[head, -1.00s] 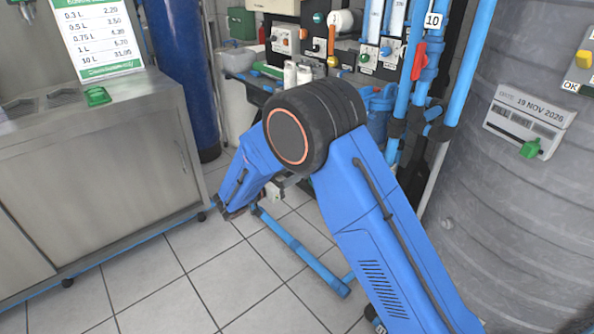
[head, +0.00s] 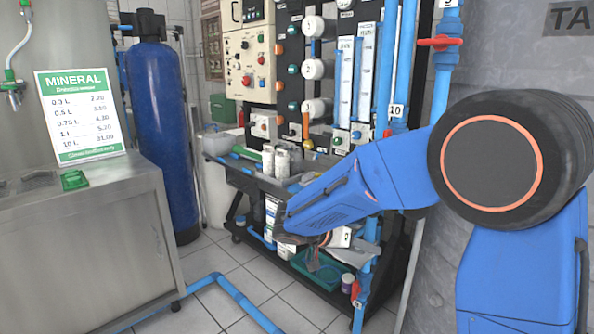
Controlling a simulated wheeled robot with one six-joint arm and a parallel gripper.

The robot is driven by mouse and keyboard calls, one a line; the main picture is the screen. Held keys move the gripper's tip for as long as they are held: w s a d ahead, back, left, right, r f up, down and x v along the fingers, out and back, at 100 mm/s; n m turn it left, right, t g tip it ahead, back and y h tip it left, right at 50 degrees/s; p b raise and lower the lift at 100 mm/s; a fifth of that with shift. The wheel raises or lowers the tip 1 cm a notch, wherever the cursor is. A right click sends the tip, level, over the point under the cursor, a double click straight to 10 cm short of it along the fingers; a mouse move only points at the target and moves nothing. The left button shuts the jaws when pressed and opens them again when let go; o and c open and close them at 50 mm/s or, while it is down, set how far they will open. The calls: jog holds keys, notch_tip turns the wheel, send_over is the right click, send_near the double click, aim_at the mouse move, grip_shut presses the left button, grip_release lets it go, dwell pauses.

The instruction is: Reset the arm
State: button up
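My blue arm (head: 365,190) reaches in from the right, with its large dark elbow joint in front of the grey tank. Its forearm slopes down to the left. My gripper (head: 314,262) hangs at the far end, in front of the lower part of the osmosis rack. Its fingers are small, dark and partly hidden by the forearm, so I cannot tell whether they are open or shut, or whether they hold anything.
The rack's shelf (head: 262,182) carries white bottles (head: 282,163). Blue pipes (head: 386,70) with a red valve (head: 440,42) run beside the grey tank (head: 520,65). A steel counter (head: 85,245) and blue cylinder (head: 160,135) stand left. A blue floor pipe (head: 245,305) crosses the tiles.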

jog(key=s+d+r+n+g+y, duration=0.1)
jog(key=s+d+y, duration=0.2)
jog(key=s+d, duration=0.35)
jog(key=s+d+r+n+g+y, duration=0.2)
jog(key=s+d, duration=0.2)
jog(key=s, duration=0.5)
jog(key=s+n+t+y, duration=0.3)
jog(key=s+y, duration=0.3)
jog(key=s, duration=1)
jog(key=shift+s+a+f+n+t, duration=0.3)
jog(key=shift+f+n+t, duration=0.15)
jog(key=shift+n, duration=0.25)
